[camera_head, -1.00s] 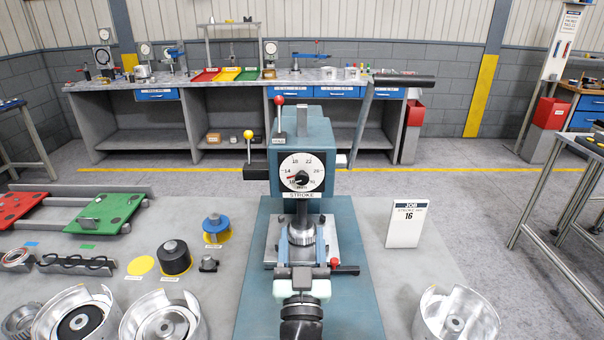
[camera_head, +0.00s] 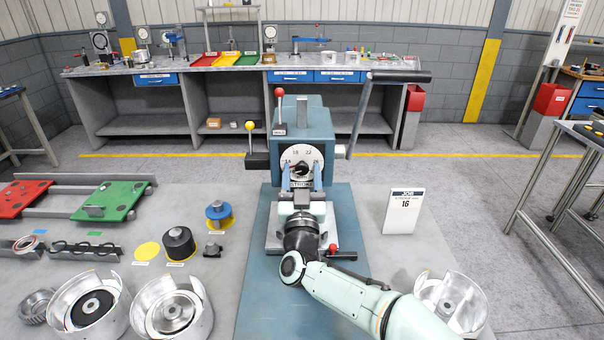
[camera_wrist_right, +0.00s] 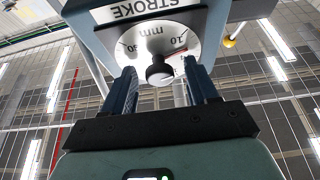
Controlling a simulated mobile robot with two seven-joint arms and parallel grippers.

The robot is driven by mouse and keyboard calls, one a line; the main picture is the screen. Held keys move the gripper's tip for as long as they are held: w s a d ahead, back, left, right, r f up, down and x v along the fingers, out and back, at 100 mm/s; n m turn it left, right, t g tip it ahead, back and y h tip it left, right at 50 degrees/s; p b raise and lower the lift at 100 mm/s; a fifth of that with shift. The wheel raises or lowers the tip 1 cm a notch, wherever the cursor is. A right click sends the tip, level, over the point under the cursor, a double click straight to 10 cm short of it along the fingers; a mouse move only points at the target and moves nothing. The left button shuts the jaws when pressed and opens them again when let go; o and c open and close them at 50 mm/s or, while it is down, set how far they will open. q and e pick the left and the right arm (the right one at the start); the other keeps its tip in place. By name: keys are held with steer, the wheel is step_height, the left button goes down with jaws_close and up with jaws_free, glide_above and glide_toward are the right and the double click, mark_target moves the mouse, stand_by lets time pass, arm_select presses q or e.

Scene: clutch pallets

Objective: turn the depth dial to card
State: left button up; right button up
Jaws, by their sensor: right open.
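The depth dial is a white round face (camera_head: 302,158) marked in mm on the front of the blue-green press head (camera_head: 305,120), above a STROKE label. A dark round knob (camera_wrist_right: 160,72) stands out from its centre. My right gripper (camera_head: 301,178) is in front of the dial, its open fingers on either side of the knob. In the right wrist view the open fingers (camera_wrist_right: 162,88) show apart from the knob, with a bit of red near the 10 mark. My gripper hides the lower dial, so the pointer's reading is unclear. The white job card (camera_head: 402,211) reads STROKE mm 16. My left gripper is out of view.
A red-knobbed lever (camera_head: 279,105), a yellow-knobbed lever (camera_head: 250,138) and a long crank handle (camera_head: 362,110) stand around the press head. A red-tipped clamp handle (camera_head: 337,253) is below. Metal housings (camera_head: 172,310) and pallets (camera_head: 110,200) lie at left.

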steer(key=c, duration=1)
steer(key=shift+c, duration=0.2)
steer(key=shift+a+m+h+b, duration=0.1)
steer(key=shift+m+h+b, duration=0.55)
steer(key=shift+m, duration=0.55)
steer(key=m+h+b, duration=0.1)
steer(key=m, duration=0.2)
steer(key=shift+a+m+g+h, duration=0.1)
steer(key=shift+m+g+h, duration=0.2)
steer(key=shift+h, duration=0.05)
steer(key=m+g+h, duration=0.1)
steer(key=m, duration=0.2)
steer(key=shift+m+h+b, duration=0.35)
steer(key=shift+m+h, duration=0.05)
steer(key=shift+a+r+m+g+h, duration=0.1)
steer(key=shift+m+g+h, duration=0.3)
steer(key=shift+m, duration=0.8)
steer(key=shift+a+r+m+g+h, duration=0.1)
steer(key=shift+m+g+h, duration=0.25)
steer(key=shift+m, duration=0.85)
steer(key=shift+h, duration=0.25)
